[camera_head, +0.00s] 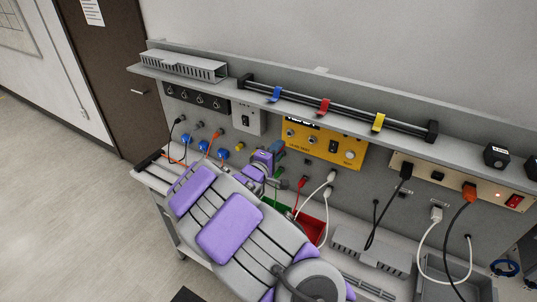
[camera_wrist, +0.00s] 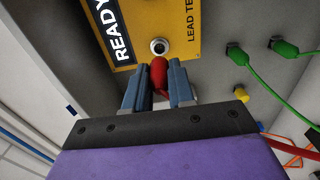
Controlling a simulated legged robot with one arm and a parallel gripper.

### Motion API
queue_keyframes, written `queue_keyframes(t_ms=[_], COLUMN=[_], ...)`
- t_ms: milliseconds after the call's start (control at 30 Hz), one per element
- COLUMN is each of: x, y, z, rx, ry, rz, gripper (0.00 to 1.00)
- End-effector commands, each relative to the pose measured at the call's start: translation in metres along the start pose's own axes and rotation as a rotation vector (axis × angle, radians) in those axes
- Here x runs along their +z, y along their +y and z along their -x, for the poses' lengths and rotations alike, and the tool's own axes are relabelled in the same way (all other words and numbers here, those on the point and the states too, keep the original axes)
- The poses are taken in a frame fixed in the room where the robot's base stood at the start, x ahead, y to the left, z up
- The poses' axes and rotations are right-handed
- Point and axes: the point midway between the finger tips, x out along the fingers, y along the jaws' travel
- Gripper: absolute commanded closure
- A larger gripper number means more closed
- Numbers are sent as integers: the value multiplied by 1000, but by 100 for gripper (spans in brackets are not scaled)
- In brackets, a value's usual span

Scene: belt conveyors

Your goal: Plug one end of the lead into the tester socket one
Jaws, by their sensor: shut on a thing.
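The yellow lead tester (camera_head: 323,146) is on the back panel at centre, with round sockets at its left. In the wrist view its yellow face (camera_wrist: 185,20) shows "READY" and part of "LEAD TE". One metal-ringed socket (camera_wrist: 159,46) is just ahead of my fingertips. My gripper (camera_wrist: 159,68) has blue fingers shut on a red plug (camera_wrist: 158,76). The plug's tip appears close below the socket; I cannot tell whether it touches. In the head view my gripper (camera_head: 278,148) is just left of the tester, and the held plug is hidden. A red cable (camera_wrist: 300,154) shows at right.
A red plug (camera_head: 303,182) and white cables (camera_head: 327,190) hang below the tester. A green bin (camera_head: 279,206) and red bin (camera_head: 313,230) stand below. A rail (camera_head: 345,108) runs above.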

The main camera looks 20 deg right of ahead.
Motion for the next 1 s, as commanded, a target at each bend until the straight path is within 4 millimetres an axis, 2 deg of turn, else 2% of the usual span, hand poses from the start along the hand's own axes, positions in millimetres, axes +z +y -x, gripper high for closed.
queue_keyframes(t_ms=[400, 733, 1000], x=[-13, -5, -8], y=[0, -1, 1], z=[-17, -44, -42], rx=[14, 4, 8], ry=[2, 1, 1], rz=[6, 4, 6], gripper=[100, 100, 100])
